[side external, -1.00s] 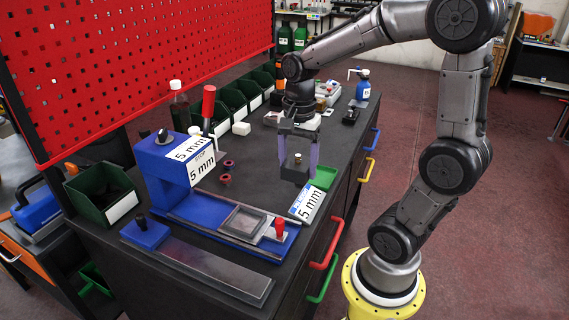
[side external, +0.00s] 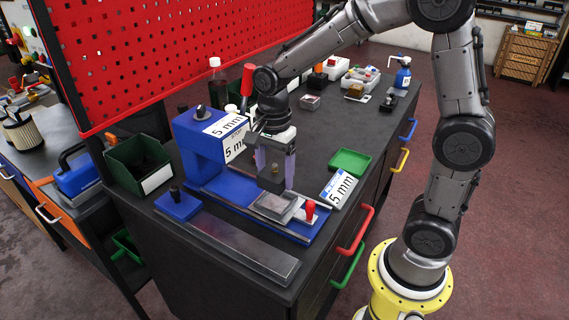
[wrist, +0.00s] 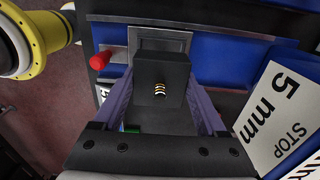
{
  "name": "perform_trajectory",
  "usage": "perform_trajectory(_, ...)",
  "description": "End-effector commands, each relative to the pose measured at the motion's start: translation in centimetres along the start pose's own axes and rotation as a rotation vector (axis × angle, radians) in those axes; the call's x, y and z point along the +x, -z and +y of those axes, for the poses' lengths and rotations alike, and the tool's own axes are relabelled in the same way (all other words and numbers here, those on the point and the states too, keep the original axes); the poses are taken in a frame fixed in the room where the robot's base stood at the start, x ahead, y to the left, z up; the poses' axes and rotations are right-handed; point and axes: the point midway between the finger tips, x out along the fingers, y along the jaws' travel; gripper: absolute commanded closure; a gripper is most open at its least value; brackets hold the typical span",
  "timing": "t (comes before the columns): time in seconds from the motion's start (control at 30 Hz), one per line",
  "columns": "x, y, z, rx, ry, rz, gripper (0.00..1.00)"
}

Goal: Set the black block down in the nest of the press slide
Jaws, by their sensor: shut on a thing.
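My gripper (side external: 273,168) is shut on the black block (side external: 270,180) and holds it upright between its two purple fingers. The wrist view shows the black block (wrist: 161,75) with a small spring-like metal part on its face. The press (side external: 205,145) is blue with "5 mm STOP" labels. Its slide carries a grey square nest (side external: 284,211) and a red knob (side external: 310,209). The block is close above the nest, towards its press side. In the wrist view, the nest (wrist: 138,37) shows partly behind the block. Whether block and nest touch cannot be told.
A green tray (side external: 350,161) and a "5 mm" plate (side external: 338,188) lie right of the slide. A long grey plate (side external: 240,249) with a blue end block (side external: 178,205) lies in front. A dark green bin (side external: 140,165) stands at left.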

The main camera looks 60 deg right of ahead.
Motion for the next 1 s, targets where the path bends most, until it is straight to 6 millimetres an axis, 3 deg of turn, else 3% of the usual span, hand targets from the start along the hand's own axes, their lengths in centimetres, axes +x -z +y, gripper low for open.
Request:
perform_trajectory(0.33,0.2,0.0,0.0,0.001,0.001,0.000,1.00)
perform_trajectory(1.0,4.1,0.0,0.0,0.001,0.000,0.000,1.00)
